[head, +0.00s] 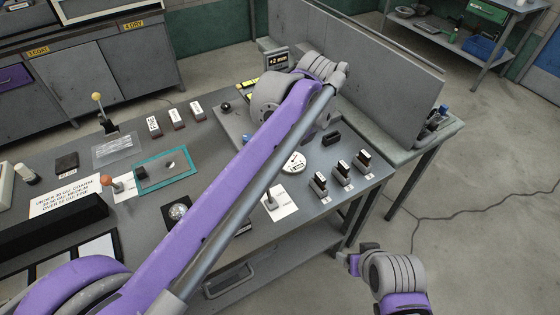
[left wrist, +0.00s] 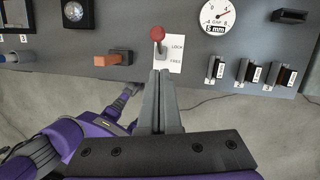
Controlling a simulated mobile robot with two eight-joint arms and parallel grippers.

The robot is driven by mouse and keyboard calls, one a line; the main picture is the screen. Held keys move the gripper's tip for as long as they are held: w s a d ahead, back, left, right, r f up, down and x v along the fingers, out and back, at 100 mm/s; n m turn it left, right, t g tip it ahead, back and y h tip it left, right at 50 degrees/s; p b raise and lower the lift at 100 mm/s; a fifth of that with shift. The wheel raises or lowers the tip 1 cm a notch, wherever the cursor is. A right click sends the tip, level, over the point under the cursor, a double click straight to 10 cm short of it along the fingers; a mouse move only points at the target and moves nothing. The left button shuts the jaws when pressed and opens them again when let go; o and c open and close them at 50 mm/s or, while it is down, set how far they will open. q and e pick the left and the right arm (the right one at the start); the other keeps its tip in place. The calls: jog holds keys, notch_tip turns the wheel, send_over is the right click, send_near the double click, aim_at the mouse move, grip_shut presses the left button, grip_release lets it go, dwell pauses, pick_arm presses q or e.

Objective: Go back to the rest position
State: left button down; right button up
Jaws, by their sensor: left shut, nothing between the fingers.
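My left gripper (left wrist: 161,73) is shut and empty in the left wrist view. Its fingertips lie just below the red-knobbed lever (left wrist: 158,40) in the picture; I cannot tell whether they touch its card. In the head view my left arm crosses the grey panel table and its fingers are hidden. The lever's card (head: 283,203) shows beside that arm. My right arm is at the lower right of the head view, off the table's front edge; its finger state cannot be made out.
A teal-framed plate (head: 150,181) and an orange-knobbed lever (head: 107,181) are farther left. Open floor (head: 485,185) lies right.

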pick_arm(q)
jog(key=s+a+f+n+t+h, duration=0.1)
jog(key=s+a+f+n, duration=0.4)
jog(key=n, duration=0.4)
jog(key=s+a+f+n+t+h, duration=0.1)
jog(key=s+a+f+n, duration=0.4)
jog(key=s+a+n, duration=0.2)
jog(key=s+a+f+n+t, duration=0.2)
jog(key=s+a+f+n, duration=0.3)
jog(key=n, duration=0.7)
jog(key=shift+s+a+f+h, duration=0.1)
jog(key=shift+s+a+h, duration=0.1)
jog(key=shift+s+a, duration=0.3)
jog(key=shift+s+a+f+h, duration=0.1)
jog(key=shift+s+a+h, duration=0.15)
jog(key=shift+s, duration=0.4)
